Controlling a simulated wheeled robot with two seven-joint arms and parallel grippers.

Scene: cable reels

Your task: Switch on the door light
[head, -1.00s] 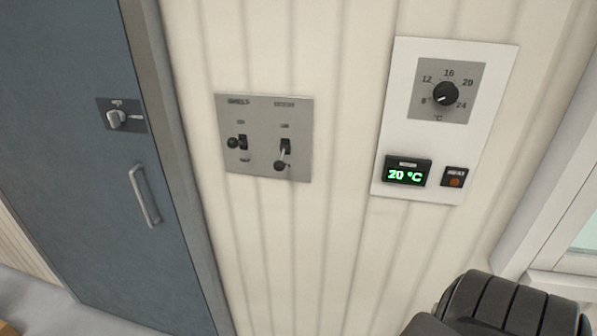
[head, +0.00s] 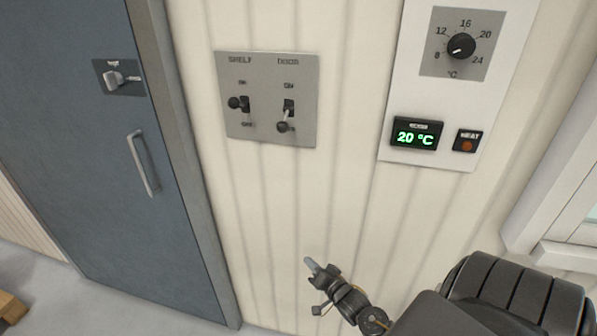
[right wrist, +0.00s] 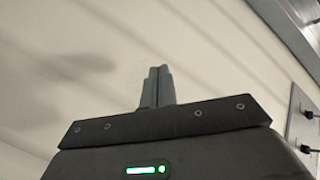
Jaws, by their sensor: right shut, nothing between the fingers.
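A grey switch plate (head: 267,140) is on the ribbed wall, with two toggle levers. The left lever (head: 236,102), labelled SHELF, has its knob out to the left, near mid-height. The right lever (head: 284,127) has its knob down, away from the ON mark; its upper label is blurred, perhaps DOOR or ROOM. My right gripper (head: 311,265) is shut and empty, below the plate and apart from it. In the right wrist view its fingers (right wrist: 157,87) are together, and part of the plate (right wrist: 301,108) shows at the right edge. My left gripper is out of view.
A blue-grey door (head: 75,160) with a handle (head: 143,163) and a latch (head: 117,78) is at left. A white thermostat panel (head: 400,95) reading 20 °C is right of the switches. A window frame (head: 540,215) is at far right. The wall between is clear.

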